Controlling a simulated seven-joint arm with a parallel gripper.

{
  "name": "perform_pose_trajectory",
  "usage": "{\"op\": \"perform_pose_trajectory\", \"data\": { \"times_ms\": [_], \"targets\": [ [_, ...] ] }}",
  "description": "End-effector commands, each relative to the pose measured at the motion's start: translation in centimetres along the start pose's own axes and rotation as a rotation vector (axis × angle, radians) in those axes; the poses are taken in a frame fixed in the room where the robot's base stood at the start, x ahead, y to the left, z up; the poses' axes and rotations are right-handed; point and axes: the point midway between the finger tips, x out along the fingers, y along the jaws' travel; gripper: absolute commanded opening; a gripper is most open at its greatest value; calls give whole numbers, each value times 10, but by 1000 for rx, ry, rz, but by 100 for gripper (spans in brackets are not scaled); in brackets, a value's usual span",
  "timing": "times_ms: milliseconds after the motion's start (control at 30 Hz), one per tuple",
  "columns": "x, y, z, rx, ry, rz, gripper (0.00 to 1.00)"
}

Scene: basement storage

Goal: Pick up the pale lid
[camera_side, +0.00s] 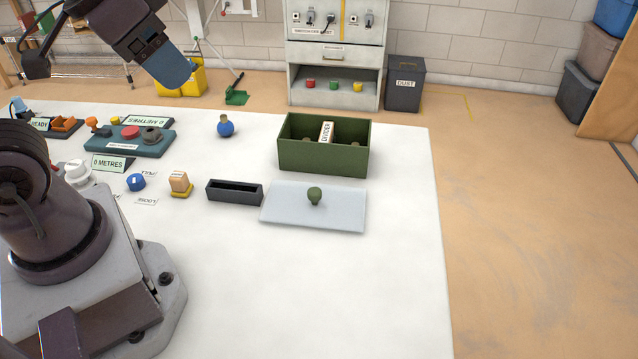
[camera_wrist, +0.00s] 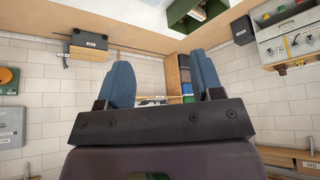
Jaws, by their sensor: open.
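The pale lid (camera_side: 285,212) is a flat, light blue-grey plate with a round green knob (camera_side: 315,195) in its middle. It lies on the white table in front of the green box (camera_side: 322,158). My gripper (camera_side: 172,72) is raised at the upper left of the side view, well away from the lid. In the wrist view my gripper (camera_wrist: 165,80) has its two blue fingers apart, with nothing between them. The lid cannot be made out in the wrist view.
The open green box holds a white labelled divider. A black open tray (camera_side: 234,193) lies just left of the lid. The table's right front is clear.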

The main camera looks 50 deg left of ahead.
Motion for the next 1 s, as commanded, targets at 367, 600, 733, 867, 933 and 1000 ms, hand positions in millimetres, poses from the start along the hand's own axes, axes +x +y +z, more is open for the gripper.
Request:
{"op": "perform_pose_trajectory", "data": {
  "times_ms": [367,600,733,867,933,1000],
  "targets": [
    [56,-11,-10,-17,-261,-33,60],
    [129,-18,-36,221,-437,39,60],
    [177,-19,-45,411,-494,132,60],
    [223,-18,-51,620,-506,243,60],
    [247,-16,-54,746,-492,305,60],
    [266,-14,-59,881,-458,358,60]
  ]
}}
